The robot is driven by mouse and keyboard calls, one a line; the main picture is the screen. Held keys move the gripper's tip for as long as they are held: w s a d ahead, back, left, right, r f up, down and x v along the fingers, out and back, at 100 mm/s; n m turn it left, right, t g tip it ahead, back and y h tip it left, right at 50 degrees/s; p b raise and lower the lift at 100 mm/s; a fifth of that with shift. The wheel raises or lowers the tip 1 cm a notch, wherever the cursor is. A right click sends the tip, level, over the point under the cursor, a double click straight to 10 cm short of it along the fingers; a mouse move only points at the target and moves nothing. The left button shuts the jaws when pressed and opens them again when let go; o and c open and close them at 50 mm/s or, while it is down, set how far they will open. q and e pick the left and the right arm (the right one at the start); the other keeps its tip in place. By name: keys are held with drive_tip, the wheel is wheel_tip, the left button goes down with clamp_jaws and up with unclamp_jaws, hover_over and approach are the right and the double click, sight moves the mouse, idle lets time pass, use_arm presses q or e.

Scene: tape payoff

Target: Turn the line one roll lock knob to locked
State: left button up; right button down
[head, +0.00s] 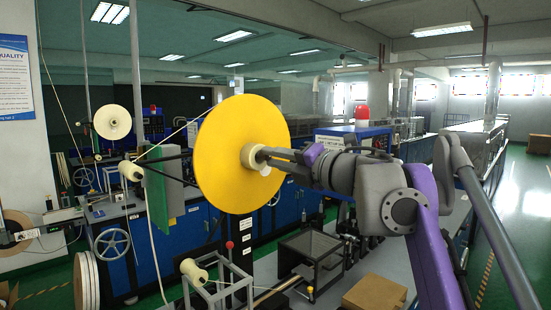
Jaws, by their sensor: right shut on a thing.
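A large yellow disc (222,160) stands upright in the middle of the head view. A cream round knob (249,158) sticks out from its centre, on the side facing my right arm. My right gripper (264,155) reaches in from the right with its fingers at the knob and is shut on it. The fingertips cover part of the knob, and I see no marking that tells its turn position. My left gripper is not in view.
A green panel (156,203) and cream roller (130,171) stand left of the disc. Below are a metal frame with a cream spool (194,271), a red-topped lever (229,245) and a dark open stand (310,250). A cardboard box (374,295) lies at the lower right.

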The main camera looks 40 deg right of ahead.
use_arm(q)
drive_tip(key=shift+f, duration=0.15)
use_arm(e)
drive_tip(key=shift+m, duration=1.7)
drive_tip(key=c, duration=0.7)
unclamp_jaws()
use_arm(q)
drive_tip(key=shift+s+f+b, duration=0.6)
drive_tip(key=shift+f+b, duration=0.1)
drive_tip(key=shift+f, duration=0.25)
use_arm(e)
drive_tip(key=s, duration=1)
drive_tip(key=shift+s+d, duration=0.4)
drive_tip(key=shift+d, duration=0.05)
